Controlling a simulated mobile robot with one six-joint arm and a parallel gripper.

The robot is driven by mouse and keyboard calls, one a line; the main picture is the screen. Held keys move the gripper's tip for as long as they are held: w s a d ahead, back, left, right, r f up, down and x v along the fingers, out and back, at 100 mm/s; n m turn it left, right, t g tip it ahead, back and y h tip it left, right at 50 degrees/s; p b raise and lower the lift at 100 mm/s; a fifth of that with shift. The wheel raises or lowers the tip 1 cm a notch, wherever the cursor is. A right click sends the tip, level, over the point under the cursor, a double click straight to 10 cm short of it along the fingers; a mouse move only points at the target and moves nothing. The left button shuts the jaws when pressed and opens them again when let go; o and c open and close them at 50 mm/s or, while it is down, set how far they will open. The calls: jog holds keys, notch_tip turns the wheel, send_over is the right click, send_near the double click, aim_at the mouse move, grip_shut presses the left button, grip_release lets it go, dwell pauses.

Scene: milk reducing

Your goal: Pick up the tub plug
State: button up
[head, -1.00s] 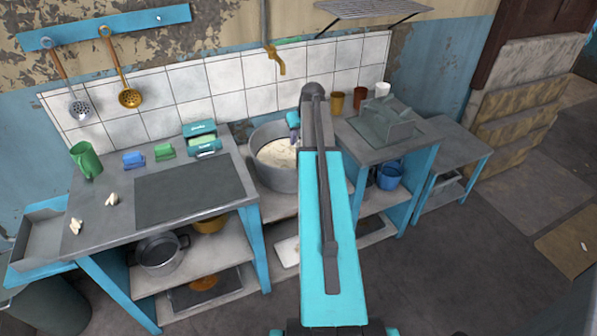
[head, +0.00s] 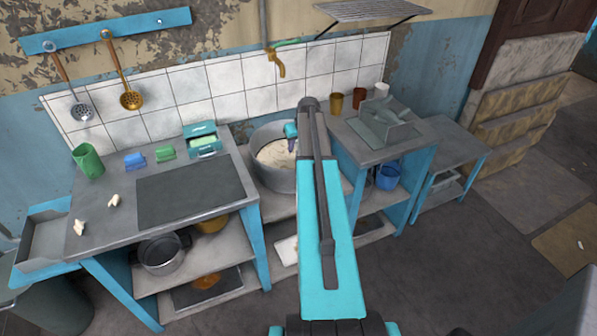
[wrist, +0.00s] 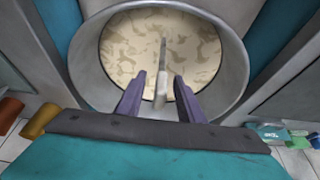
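The grey metal tub (head: 281,183) stands between the two counters and holds a pale, mottled liquid; it also shows in the wrist view (wrist: 232,62). In the wrist view a thin upright piece, pale below and grey above, which looks like the tub plug (wrist: 161,90), stands out over the liquid. My gripper (wrist: 160,80) has its two purple fingers apart, one on each side of this piece in the picture, with gaps on both sides. I cannot tell whether the fingers are level with it. In the head view my gripper (head: 292,146) is over the tub, and the plug cannot be made out.
The left counter (head: 110,235) holds a green mug (head: 87,160), sponges and a teal box (head: 203,139). The right counter (head: 352,149) holds several cups and a grey rack (head: 385,125). A brass tap (head: 276,62) is on the wall above the tub.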

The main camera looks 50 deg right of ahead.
dwell(0.4)
grip_shut()
jog(key=shift+r, duration=0.15)
jog(key=shift+r+b, duration=1.45)
jog(key=shift+r, duration=3.45)
